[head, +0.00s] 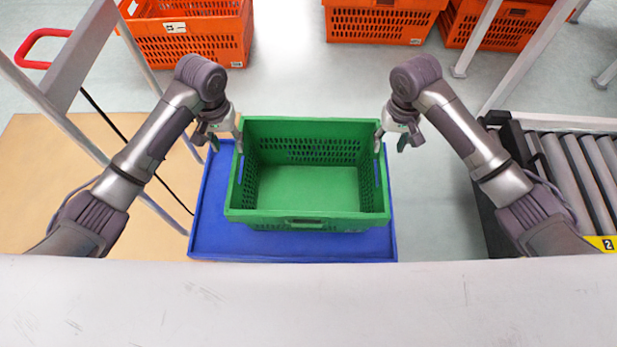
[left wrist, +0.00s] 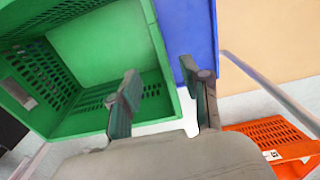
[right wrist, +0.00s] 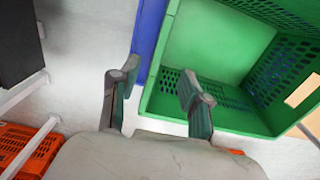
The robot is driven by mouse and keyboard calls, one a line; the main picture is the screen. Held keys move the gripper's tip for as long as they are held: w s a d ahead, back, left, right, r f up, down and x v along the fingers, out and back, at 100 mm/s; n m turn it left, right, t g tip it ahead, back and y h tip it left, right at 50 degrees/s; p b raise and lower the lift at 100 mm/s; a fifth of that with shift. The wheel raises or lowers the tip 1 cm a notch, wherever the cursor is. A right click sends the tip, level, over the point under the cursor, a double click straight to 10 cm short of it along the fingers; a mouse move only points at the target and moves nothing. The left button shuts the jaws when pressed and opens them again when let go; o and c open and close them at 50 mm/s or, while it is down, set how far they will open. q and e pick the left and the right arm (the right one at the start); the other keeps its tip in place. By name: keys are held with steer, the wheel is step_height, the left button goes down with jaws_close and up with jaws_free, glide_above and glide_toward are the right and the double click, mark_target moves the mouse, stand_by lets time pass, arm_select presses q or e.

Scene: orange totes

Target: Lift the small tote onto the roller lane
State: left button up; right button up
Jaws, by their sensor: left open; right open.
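The small tote is a green, empty, perforated crate (head: 310,220) standing upright on a blue platform (head: 220,235). My left gripper (head: 226,137) is open at the tote's left wall, near its far corner. In the left wrist view the left gripper (left wrist: 160,98) has one finger over the tote's inside and the other outside, with the wall between. My right gripper (head: 392,138) is open at the tote's right wall, near the far corner. In the right wrist view the right gripper's fingers (right wrist: 158,95) likewise lie on either side of the wall. The roller lane (head: 585,165) is at the right.
Orange totes (head: 190,38) stand on the floor at the back. A tan surface (head: 60,165) and a grey frame with a red handle (head: 30,45) are at the left. A white edge (head: 310,300) crosses the front. Floor shows between the platform and the lane.

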mark_target(235, 162)
arm_select(q)
step_height(235, 162, down, 10)
steer(key=shift+r, duration=0.25)
arm_select(e)
step_height(235, 162, down, 10)
steer(key=shift+r, duration=0.25)
arm_select(q)
jaws_close()
arm_select(e)
jaws_close()
arm_select(q)
steer(key=shift+r, duration=0.1)
arm_select(e)
steer(key=shift+r, duration=0.1)
